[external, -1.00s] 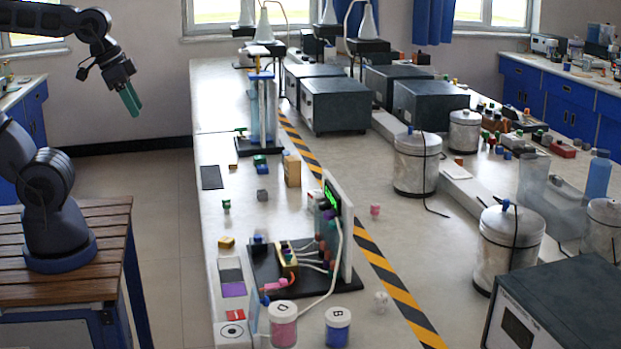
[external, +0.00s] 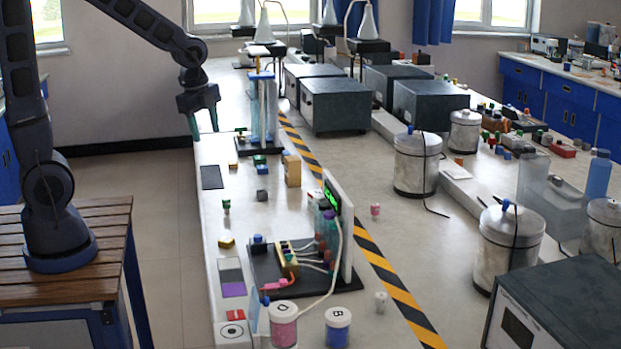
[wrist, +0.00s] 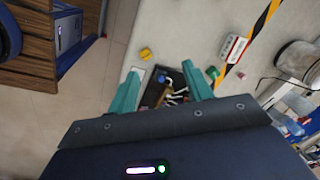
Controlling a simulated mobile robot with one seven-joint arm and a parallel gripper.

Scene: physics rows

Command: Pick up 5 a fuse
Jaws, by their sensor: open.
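I cannot tell which small part is the 5 A fuse; no label is readable. Small candidates on the bench include a green-topped piece (external: 226,206), a yellow block (external: 227,242), a pink piece (external: 375,210) and a small whitish cylinder (external: 381,302). My gripper (external: 203,124) is open and empty, pointing down above the bench's far left edge, well above these parts. In the wrist view, my gripper (wrist: 160,68) shows two teal fingers spread apart. The dark wired board (wrist: 176,85) appears between them in that view, and a yellow piece (wrist: 146,54) lies beyond the fingertips.
A black wired board (external: 340,284) with an upright panel (external: 340,220) stands on the near bench. Jars labelled D (external: 284,325) and B (external: 338,326) stand in front. A clear column stand (external: 263,115) rises close right of my gripper. Striped tape (external: 385,275) crosses the bench.

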